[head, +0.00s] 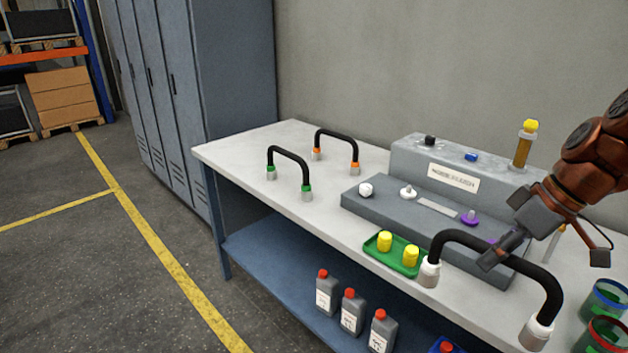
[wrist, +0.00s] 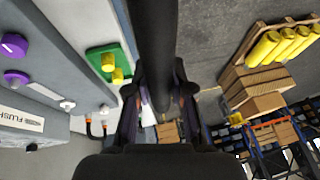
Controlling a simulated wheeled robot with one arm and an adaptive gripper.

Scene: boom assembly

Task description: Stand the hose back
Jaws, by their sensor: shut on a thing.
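My gripper (head: 492,255) is shut on a black hose (head: 545,281) with white end fittings. The hose is an upright arch with both ends down, near the front edge of the bench. I cannot tell whether its ends touch anything. In the wrist view the hose (wrist: 158,45) runs between the fingers of my gripper (wrist: 160,98). Two other black hoses stand as arches on the bench: one with green collars (head: 290,153) and one with orange collars (head: 336,134) behind it.
A grey flushing unit (head: 405,160) with knobs and ports stands at the back of the bench (head: 235,150). A green tray (head: 383,257) with yellow caps is beside the held hose. Coloured cups (head: 607,300) stand at the right. Bottles (head: 352,312) stand on the lower shelf.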

